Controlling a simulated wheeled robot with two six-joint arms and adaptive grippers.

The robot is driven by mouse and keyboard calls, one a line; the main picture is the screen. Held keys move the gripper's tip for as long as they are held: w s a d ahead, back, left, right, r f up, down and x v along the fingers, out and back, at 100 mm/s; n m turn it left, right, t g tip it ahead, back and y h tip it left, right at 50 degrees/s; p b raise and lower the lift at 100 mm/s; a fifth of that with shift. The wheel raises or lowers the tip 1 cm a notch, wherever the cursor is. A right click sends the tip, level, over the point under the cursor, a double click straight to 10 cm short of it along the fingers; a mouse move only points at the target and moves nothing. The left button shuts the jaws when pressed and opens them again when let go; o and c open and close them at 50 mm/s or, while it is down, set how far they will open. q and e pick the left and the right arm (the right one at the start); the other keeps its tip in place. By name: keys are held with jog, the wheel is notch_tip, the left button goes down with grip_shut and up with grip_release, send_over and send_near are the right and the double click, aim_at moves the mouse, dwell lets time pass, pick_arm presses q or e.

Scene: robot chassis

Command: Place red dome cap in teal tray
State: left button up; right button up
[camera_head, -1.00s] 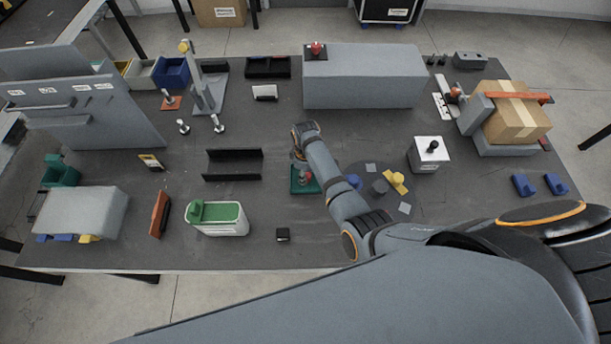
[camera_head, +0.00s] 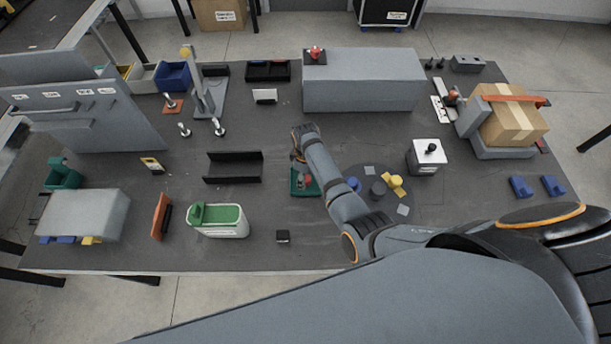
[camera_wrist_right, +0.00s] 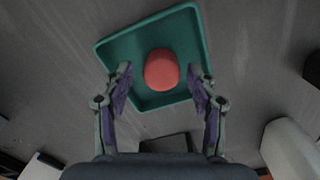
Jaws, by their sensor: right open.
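The red dome cap (camera_wrist_right: 161,69) lies inside the teal tray (camera_wrist_right: 118,47) in the right wrist view, on its floor near the middle. In the head view the tray (camera_head: 296,190) sits near the table's middle, and the cap (camera_head: 306,181) shows as a small red spot beside my right arm. My right gripper (camera_wrist_right: 160,76) is open, its two fingers apart on either side of the cap, with gaps to it. The arm hides part of the tray in the head view. My left gripper is not in view.
A round dark plate (camera_head: 385,205) with yellow and blue pieces lies right of my arm. A black channel (camera_head: 233,181) and a green-topped white container (camera_head: 219,222) are to the left. A long grey box (camera_head: 375,82) stands behind. A small black block (camera_head: 283,237) lies in front.

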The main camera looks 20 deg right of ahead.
notch_tip(320, 180, up, 9)
jog(key=p, duration=0.9)
jog(key=shift+r, duration=0.15)
jog(key=shift+r+b, duration=0.35)
jog(key=shift+r, duration=0.7)
